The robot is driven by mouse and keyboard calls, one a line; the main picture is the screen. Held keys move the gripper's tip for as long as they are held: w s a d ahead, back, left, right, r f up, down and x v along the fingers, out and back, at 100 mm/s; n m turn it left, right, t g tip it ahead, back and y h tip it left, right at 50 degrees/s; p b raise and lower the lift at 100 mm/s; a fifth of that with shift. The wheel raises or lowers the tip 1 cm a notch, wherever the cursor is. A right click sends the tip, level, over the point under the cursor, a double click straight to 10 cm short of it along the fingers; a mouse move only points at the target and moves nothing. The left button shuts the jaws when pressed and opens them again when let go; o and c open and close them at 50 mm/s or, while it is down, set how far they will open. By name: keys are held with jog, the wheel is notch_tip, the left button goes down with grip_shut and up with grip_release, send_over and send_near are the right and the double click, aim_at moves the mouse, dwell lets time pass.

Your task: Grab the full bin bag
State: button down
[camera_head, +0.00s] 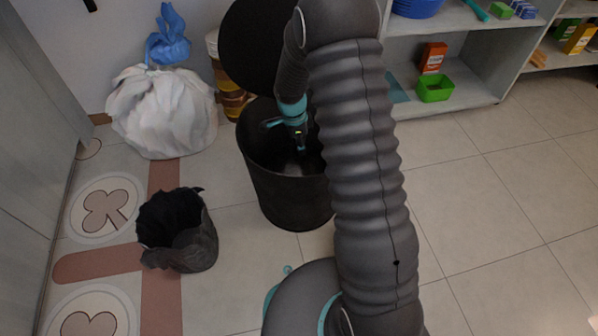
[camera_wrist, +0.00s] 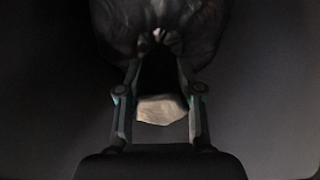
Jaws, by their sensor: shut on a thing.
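The black bin (camera_head: 285,198) stands open on the floor in the middle of the head view. My gripper (camera_head: 301,143) reaches down inside it. In the wrist view a dark, glossy bin bag (camera_wrist: 185,22) fills the top. My gripper, which also shows in the wrist view (camera_wrist: 158,66), has its fingertips at the bag's gathered part and is shut on it. A pale beige scrap (camera_wrist: 161,109) shows between the fingers, lower down. The bag is too dark to make out clearly in the head view.
A white bag with a blue top (camera_head: 165,112) stands by the wall at left. A round black lid (camera_head: 250,45) is behind the black bin. Shelves (camera_head: 470,95) stand at back right; the right floor is clear.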

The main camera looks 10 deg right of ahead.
jog(key=shift+r, duration=0.1)
notch_tip(320, 180, up, 27)
jog(key=p, duration=1.1)
jog(key=shift+r+p, duration=0.2)
jog(key=shift+p, duration=0.15)
dwell(0.7)
jog(key=shift+r+b, duration=0.3)
jog(key=shift+r, duration=1.85)
jog(key=shift+r, duration=1.95)
